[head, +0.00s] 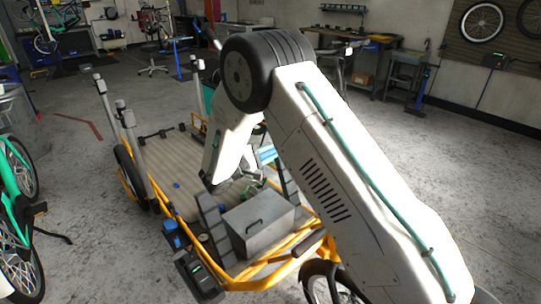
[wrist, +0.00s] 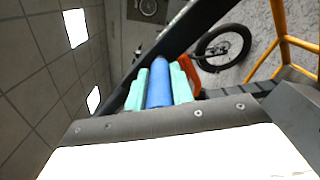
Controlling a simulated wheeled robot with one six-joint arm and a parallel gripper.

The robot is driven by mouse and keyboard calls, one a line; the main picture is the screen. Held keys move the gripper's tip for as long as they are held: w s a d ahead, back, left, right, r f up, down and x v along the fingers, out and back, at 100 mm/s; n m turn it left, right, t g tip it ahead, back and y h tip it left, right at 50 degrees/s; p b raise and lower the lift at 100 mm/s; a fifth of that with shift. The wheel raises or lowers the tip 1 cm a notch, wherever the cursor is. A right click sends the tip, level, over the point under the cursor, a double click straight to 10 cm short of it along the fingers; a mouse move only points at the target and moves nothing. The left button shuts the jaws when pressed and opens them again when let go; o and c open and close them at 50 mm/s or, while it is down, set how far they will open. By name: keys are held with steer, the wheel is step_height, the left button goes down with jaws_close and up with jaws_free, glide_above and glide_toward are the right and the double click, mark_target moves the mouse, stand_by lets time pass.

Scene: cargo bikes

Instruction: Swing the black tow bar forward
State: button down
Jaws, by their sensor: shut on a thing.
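In the wrist view the mint fingers of my gripper (wrist: 161,84) are shut on a blue round grip (wrist: 160,88), one finger on each side. A long black bar (wrist: 218,32), which looks like the tow bar, runs diagonally just beyond the fingertips. The grip appears to meet this bar, but the join is hidden. In the head view my white arm crosses the cargo bike and hides most of my gripper and the bar. The yellow-framed cargo bike (head: 240,277) with its ribbed deck (head: 165,167) stands below my arm.
A grey metal box (head: 257,224) sits at the deck's near end. Grey posts (head: 131,140) stand along its left side. An orange part (wrist: 196,74) is close to my fingers. A green bike (head: 15,172) stands at the left. The floor beyond the deck is largely open.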

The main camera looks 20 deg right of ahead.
stand_by(0.3)
steer(key=c, duration=1.2)
jaws_free()
steer(key=v, duration=0.7)
steer(key=shift+s+a, duration=0.2)
steer(key=shift+a, duration=0.15)
